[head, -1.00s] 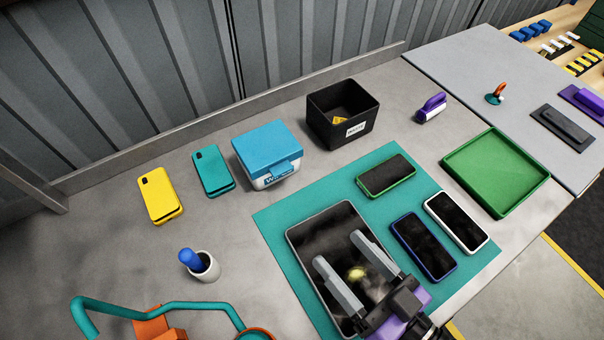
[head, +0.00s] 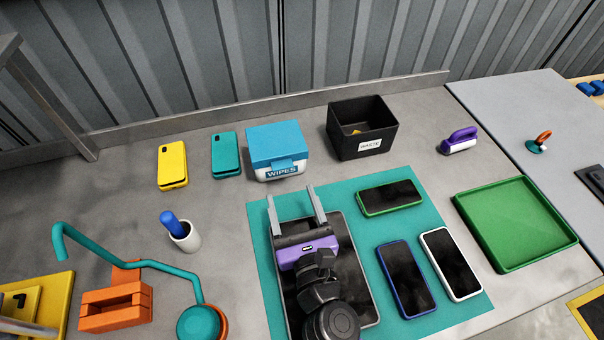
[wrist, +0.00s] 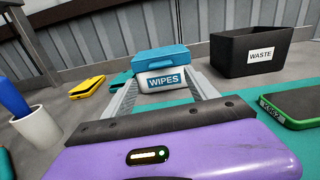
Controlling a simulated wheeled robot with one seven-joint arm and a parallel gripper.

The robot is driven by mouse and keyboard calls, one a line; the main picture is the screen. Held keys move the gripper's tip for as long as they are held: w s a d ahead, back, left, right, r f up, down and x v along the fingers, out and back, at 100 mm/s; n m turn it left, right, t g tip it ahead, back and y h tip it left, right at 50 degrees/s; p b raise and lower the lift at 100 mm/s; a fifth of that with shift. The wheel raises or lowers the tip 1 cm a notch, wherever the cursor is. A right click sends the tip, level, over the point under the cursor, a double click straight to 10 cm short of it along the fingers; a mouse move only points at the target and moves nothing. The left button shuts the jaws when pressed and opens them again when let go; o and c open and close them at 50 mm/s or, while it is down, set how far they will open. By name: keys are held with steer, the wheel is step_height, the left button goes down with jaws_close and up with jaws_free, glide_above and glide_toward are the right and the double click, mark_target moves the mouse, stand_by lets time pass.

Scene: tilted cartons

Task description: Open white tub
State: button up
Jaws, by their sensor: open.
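The white tub (head: 280,172) stands upright at the back of the bench, with a blue lid (head: 276,142) closed on it. Its front label reads "WIPES", and a blue tab of the lid hangs over the front. The tub also shows in the wrist view (wrist: 160,80), straight ahead between the fingers. My gripper (head: 294,192) is open and empty, in front of the tub with its fingers pointing at it. In the head view the fingertips appear just short of the tub, above the far edge of the teal mat. I cannot tell the exact gap.
A black waste bin (head: 362,128) stands right of the tub; teal (head: 224,155) and yellow (head: 172,165) phone cases lie left. A large tablet (head: 360,290) lies under my arm, with several phones beside it on the mat (head: 425,203). A green tray (head: 515,222) sits right.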

mark_target(283, 169)
steer(key=shift+w+r+m, duration=0.1)
steer(key=shift+w+m, duration=0.2)
steer(key=shift+w, duration=0.05)
steer(key=x, duration=0.7)
steer(key=shift+w+a+p, duration=0.1)
steer(key=shift+p, duration=0.2)
jaws_close()
